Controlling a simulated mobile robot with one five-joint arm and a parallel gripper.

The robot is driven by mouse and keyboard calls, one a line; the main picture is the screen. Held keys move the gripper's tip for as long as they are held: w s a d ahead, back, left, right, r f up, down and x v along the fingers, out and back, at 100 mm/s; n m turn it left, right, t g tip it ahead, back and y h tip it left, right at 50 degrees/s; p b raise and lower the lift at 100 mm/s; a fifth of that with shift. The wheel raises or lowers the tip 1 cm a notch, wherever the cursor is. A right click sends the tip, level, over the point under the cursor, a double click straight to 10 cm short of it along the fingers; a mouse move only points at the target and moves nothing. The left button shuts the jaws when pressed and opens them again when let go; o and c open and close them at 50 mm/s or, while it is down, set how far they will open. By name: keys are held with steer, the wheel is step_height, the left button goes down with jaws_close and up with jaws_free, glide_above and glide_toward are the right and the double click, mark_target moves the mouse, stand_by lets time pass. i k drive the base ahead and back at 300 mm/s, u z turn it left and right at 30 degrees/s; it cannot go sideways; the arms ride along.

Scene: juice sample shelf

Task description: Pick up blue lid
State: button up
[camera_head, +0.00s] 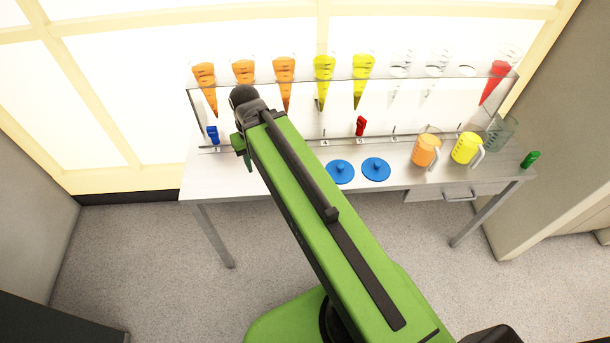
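Two round blue lids with small knobs lie flat on the table's front part: the left lid (340,172) and the right lid (376,170), side by side. My green arm reaches up across the picture, left of both lids. My gripper (247,160) is mostly hidden under the end of the arm, near the table's left part.
The table (420,178) carries a clear rack (440,92) with orange, yellow, clear and red cones. An orange jug (425,150), a yellow jug (465,148), and a clear jug (499,133) stand right of the lids. A green clip (530,159) is at the right edge.

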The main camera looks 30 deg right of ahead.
mark_target(342, 172)
steer(key=z, duration=0.05)
steer(key=k, duration=0.1)
steer(key=u, duration=2.75)
steer(key=k, duration=2.25)
steer(key=z, duration=0.05)
steer(key=i, duration=0.95)
steer(key=u, duration=0.05)
